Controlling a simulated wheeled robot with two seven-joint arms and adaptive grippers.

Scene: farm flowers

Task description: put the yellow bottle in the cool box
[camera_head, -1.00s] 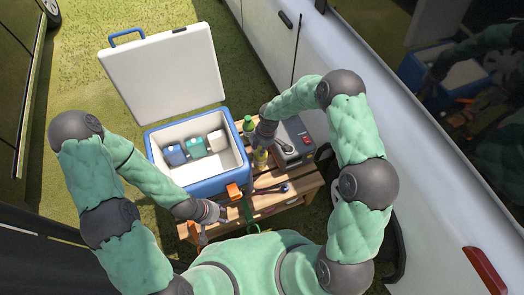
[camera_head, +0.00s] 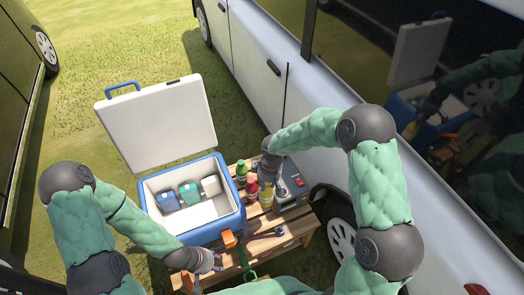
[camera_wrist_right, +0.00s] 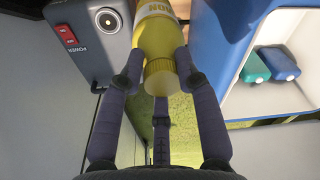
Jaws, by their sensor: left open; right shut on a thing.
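The yellow bottle (camera_head: 266,196) is at the right of the open cool box (camera_head: 216,231), above or on the wooden bench. My right gripper (camera_head: 267,178) is shut around it from above. In the right wrist view, the fingers close on the yellow bottle (camera_wrist_right: 158,38), with the blue and white cool box wall (camera_wrist_right: 212,50) beside it on the right. I cannot tell whether the bottle is clear of the bench. My left gripper (camera_head: 212,262) is open and empty near the bench's front left.
The cool box holds several small blue, teal and white containers (camera_head: 189,191) along its back; its front floor is clear. Its white lid (camera_head: 157,122) stands open. A red bottle (camera_head: 251,190), green bottle (camera_head: 241,171) and grey power unit (camera_head: 289,188) stand nearby. A white vehicle (camera_head: 250,60) is behind.

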